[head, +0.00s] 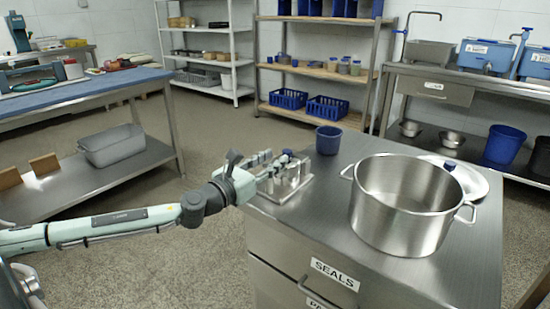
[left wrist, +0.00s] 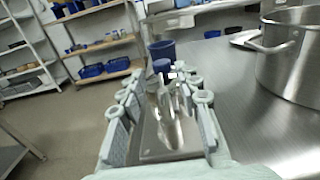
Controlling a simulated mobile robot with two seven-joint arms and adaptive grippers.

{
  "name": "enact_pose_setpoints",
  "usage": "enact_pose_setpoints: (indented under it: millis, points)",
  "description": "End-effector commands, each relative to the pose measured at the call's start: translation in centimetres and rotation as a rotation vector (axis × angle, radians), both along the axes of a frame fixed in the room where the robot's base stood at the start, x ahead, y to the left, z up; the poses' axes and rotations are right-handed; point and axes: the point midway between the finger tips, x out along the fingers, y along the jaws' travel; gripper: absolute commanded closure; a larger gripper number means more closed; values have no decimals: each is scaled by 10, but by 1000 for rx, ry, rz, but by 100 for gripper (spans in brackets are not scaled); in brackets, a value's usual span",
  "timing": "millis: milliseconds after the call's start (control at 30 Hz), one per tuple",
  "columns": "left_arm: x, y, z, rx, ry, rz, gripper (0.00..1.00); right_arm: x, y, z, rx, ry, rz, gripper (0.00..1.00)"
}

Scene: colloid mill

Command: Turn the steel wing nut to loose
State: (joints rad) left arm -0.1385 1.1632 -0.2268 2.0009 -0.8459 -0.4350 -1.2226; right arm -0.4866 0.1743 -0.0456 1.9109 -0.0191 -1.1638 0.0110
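A small steel fixture (head: 293,190) with several upright metal parts and a blue-topped piece stands at the left edge of the steel cabinet top. In the left wrist view, a shiny steel part (left wrist: 168,122) rises from its flat plate; I cannot tell for sure which part is the wing nut. My left gripper (head: 262,172) reaches in from the left, low beside the fixture. In the left wrist view, its two fingers (left wrist: 162,95) are spread apart, with the shiny steel part visible between them and no clear contact. My right gripper is not in view.
A blue cup (head: 328,140) stands behind the fixture. A large steel pot (head: 405,215) stands to the right, with a white plate (head: 478,178) behind it. The cabinet top (head: 315,225) is clear in front. A blue-topped bench (head: 80,93) stands at left.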

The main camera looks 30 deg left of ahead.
Motion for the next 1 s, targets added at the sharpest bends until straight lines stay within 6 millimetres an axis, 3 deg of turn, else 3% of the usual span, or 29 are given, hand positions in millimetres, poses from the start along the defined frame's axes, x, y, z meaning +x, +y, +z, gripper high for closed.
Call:
enact_pose_setpoints:
  millis: [167, 533, 800, 1000]
  points:
    - [11, -2, 1, -2, -1, -2, 67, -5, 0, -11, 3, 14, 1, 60]
    - [14, -2, 0, 0, 0, -2, 67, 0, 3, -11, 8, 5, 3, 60]
    - [14, -2, 0, 0, 0, -2, 100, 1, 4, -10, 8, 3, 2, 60]
    - [14, -2, 0, 0, 0, -2, 100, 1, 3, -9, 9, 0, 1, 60]
